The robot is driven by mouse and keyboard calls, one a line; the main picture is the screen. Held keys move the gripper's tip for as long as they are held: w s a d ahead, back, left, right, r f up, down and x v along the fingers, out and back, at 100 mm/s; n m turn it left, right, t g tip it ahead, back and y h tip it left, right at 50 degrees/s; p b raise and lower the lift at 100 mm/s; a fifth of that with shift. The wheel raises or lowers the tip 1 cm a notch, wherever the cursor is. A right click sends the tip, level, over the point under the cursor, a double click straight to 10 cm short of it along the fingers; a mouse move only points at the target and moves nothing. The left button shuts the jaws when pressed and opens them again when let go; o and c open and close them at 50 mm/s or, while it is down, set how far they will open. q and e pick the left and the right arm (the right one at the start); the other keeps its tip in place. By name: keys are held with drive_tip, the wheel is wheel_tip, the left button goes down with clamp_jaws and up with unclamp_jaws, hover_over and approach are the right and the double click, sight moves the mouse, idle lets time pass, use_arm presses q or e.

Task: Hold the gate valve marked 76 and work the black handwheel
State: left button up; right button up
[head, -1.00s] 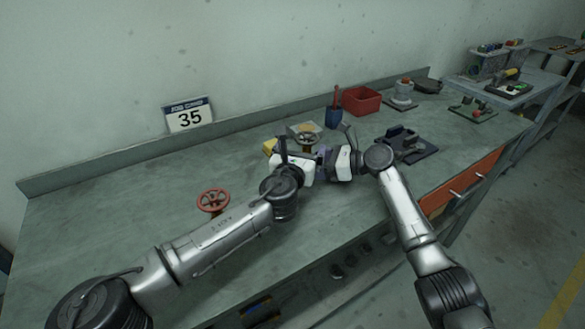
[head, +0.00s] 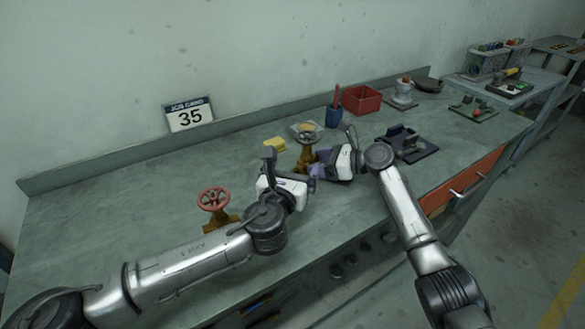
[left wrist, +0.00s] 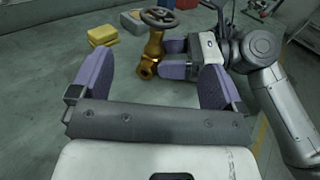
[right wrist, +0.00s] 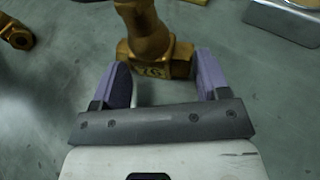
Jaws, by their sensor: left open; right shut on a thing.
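The brass gate valve (head: 306,158) stands upright on the bench with its black handwheel (head: 308,133) on top. The number 76 shows on its body (right wrist: 152,72) in the right wrist view. My right gripper (head: 325,162) is shut on the lower body of this valve from the right; its purple fingers flank the marked end (right wrist: 155,75). My left gripper (head: 288,165) is open and empty, left of and nearer than the valve. In the left wrist view the handwheel (left wrist: 159,17) lies beyond the open fingers (left wrist: 155,82), apart from them.
A second brass valve with a red handwheel (head: 213,199) stands at the left. A yellow block (head: 275,144) lies behind my left gripper. A blue cup (head: 334,117), red bin (head: 362,99) and dark fixture (head: 406,144) stand to the right. A job card reads 35 (head: 190,115).

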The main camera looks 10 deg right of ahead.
sight(312, 131)
use_arm(q)
drive_tip(key=shift+d, duration=0.1)
drive_tip(key=shift+f+x, duration=0.2)
drive_tip(key=shift+x, duration=6.55)
drive_tip(key=shift+w, duration=0.1)
drive_tip(key=shift+c, duration=0.4)
drive_tip(key=c, duration=0.9)
drive_tip(key=shift+o, duration=0.2)
drive_tip(key=shift+m+g+h, duration=0.5)
drive_tip(key=shift+m+h, duration=0.1)
drive_tip(key=shift+h, duration=0.2)
